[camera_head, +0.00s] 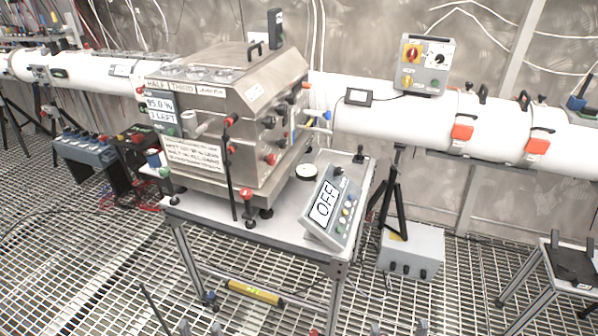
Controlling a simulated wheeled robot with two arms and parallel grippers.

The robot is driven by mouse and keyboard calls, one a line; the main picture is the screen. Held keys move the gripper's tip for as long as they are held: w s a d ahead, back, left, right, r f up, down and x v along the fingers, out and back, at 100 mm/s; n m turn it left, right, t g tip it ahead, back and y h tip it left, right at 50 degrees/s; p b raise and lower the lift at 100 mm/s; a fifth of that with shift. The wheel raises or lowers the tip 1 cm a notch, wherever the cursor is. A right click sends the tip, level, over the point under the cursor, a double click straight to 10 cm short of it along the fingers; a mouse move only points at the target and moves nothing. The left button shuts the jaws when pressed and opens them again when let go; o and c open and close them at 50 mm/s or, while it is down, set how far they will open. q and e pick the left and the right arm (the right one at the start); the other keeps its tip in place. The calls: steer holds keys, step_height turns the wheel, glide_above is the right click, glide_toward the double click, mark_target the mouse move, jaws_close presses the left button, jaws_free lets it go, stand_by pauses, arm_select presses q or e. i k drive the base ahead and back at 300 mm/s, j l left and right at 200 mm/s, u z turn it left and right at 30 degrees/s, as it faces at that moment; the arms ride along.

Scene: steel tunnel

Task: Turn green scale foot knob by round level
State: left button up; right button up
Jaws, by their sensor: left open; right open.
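A steel box-like apparatus (235,120) stands on a small table (285,212). My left gripper (200,329) and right gripper (398,329) show only as fingertips at the bottom edge, both open and empty, apart from the table.
A white pipe (400,118) runs behind the table. A black tripod (395,195) and grey box (412,250) stand to the right. A yellow level bar (254,292) lies low under the table. Grating floor is open in front.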

mark_target(164, 173)
steer(key=i+j+u, duration=0.7)
steer(key=i, duration=0.15)
steer(key=i+j+u, duration=0.2)
steer(key=i+u, duration=0.15)
steer(key=i, duration=0.15)
